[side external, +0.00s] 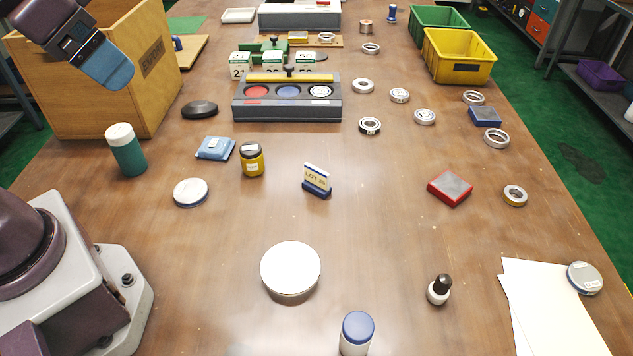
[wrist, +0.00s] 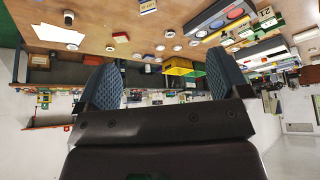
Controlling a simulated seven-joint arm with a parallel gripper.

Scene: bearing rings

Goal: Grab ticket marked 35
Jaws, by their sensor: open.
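Several white-and-green tickets stand in a row behind the grey tray with three discs. The left ticket (side external: 240,65) reads 21; the middle ticket (side external: 273,64) and the right ticket (side external: 305,63) are too small to read surely. The ticket marked 21 also shows in the wrist view (wrist: 265,13). A small stand-up sign (side external: 316,179) reads LOT with a number that looks like 35. My gripper (side external: 112,72) is high at the upper left, over the wooden box and away from the tickets. In the wrist view my gripper (wrist: 163,85) has its fingers apart with nothing between them.
The grey tray (side external: 287,108) stands in front of the tickets. A wooden box (side external: 105,75) is at left; yellow (side external: 460,58) and green (side external: 438,22) bins are at back right. Several bearing rings lie at right. A white round tin (side external: 290,268) is near the front.

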